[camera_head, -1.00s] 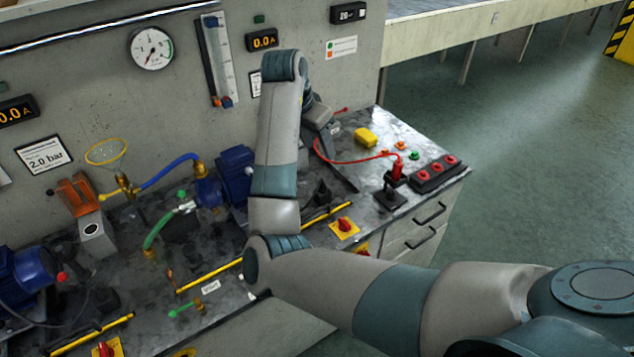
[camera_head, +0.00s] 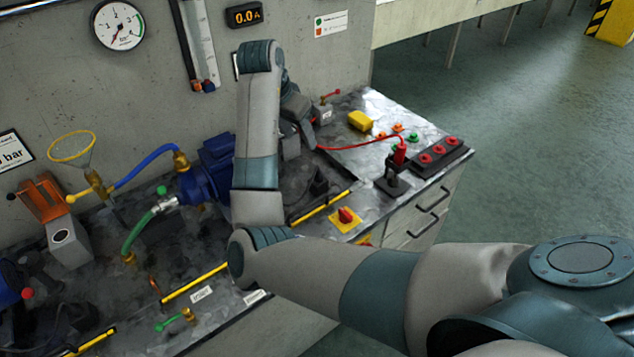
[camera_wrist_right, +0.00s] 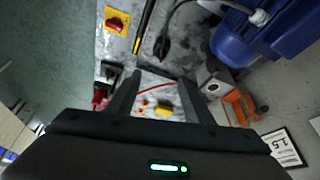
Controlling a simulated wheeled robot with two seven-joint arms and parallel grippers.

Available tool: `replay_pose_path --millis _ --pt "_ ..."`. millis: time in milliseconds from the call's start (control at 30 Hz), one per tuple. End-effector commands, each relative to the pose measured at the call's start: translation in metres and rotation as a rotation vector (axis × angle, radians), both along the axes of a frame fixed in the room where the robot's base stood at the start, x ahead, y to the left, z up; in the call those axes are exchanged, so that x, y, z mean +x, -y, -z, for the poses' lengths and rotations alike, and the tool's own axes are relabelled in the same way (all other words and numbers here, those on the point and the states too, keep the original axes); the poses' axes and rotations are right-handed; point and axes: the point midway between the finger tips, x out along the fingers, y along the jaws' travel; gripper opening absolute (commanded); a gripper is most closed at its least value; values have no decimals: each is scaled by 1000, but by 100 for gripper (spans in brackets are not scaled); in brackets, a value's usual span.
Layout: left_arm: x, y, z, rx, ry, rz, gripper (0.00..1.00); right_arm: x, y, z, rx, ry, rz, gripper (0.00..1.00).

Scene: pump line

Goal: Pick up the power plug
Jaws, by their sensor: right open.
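A black power plug (camera_head: 318,183) lies on the bench right of the blue pump motor, beside a yellow strip. In the right wrist view the plug (camera_wrist_right: 163,45) shows with its dark cord running toward the motor. My right gripper (camera_head: 300,148) points down over the bench behind the plug, partly hidden by my own arm. In the right wrist view the right gripper (camera_wrist_right: 162,82) is open and empty, its fingers apart. The plug shows beyond the fingertips, not between them. My left gripper is not in view.
A red plug (camera_head: 400,153) on a black stand has a red lead curving near my gripper. A black socket strip (camera_head: 438,156), a yellow block (camera_head: 360,121) and a red knob on a yellow plate (camera_head: 346,215) are nearby. The blue motor (camera_head: 215,160) stands left.

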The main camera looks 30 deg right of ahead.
Motion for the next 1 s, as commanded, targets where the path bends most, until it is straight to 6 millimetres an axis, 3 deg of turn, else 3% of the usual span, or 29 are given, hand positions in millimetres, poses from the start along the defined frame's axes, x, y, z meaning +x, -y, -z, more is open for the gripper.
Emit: replay_pose_path --millis 33,233,733,1000 --pt "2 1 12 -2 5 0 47 0 0 13 0 0 0 47" --pt "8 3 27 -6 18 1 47 0 0 29 0 0 0 47" --pt "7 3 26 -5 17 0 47 0 1 31 0 -1 0 47" --pt "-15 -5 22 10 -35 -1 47 3 12 57 0 -4 1 47"
